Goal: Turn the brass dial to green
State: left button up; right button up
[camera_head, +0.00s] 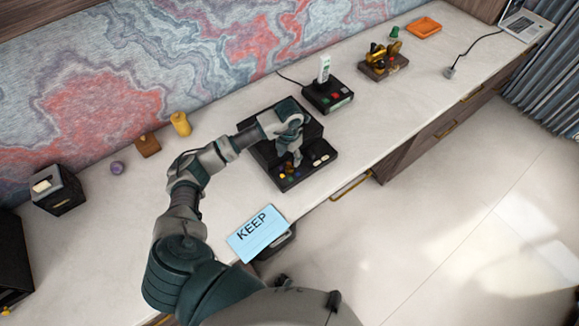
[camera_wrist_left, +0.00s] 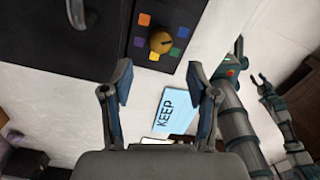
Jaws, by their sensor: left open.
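The brass dial (camera_wrist_left: 160,42) sits on a dark panel (camera_wrist_left: 141,60) in the left wrist view. Coloured squares ring it: orange (camera_wrist_left: 144,19), purple (camera_wrist_left: 138,41), green (camera_wrist_left: 174,52) and blue ones. A dark mark on the dial's top points roughly right, not clearly at one square. My left gripper (camera_wrist_left: 160,84) is open and empty, its fingers apart and the dial beyond them. In the head view my left gripper (camera_head: 297,157) hangs over the black device (camera_head: 290,184), close to the dial.
A blue KEEP card (camera_head: 258,233) lies on a dark tray at the desk's front edge. A black box with buttons (camera_head: 328,97) and a brass device (camera_head: 383,60) stand farther right. A yellow cylinder (camera_head: 181,123) and a wooden block (camera_head: 148,145) stand to the left.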

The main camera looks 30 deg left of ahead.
aim_at(289, 168)
pick_arm(q)
notch_tip(289, 168, down, 6)
jog(key=shift+a+f, duration=0.1)
jog(key=shift+f, duration=0.15)
jog(key=shift+d+f, duration=0.2)
jog(key=shift+f, duration=0.3)
jog(key=shift+a, duration=0.2)
grip_shut()
